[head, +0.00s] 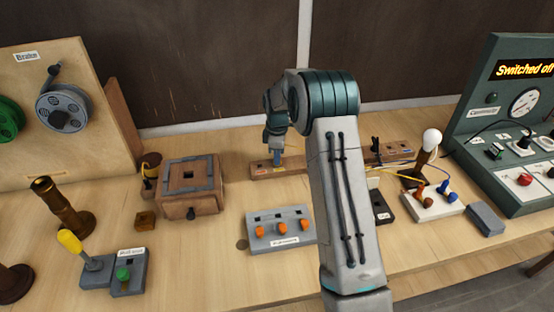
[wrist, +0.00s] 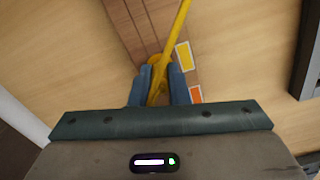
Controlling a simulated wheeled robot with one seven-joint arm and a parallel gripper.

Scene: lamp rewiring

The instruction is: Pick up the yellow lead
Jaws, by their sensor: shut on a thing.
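The yellow lead (wrist: 177,28) is in the wrist view, running from the top edge down between the two blue fingers of my gripper (wrist: 159,88). My gripper is shut on the lead near its end. Below it lies the brown wooden strip (wrist: 135,22), with a yellow label beside the lead and an orange one lower down. In the head view my gripper (head: 276,158) points down over the left part of the wooden strip (head: 259,168). My own arm hides the middle of the strip and part of the lead there.
A grey box with orange switches (head: 281,230) and a wooden box (head: 190,188) stand nearby. A green panel (head: 503,110) is at the right.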

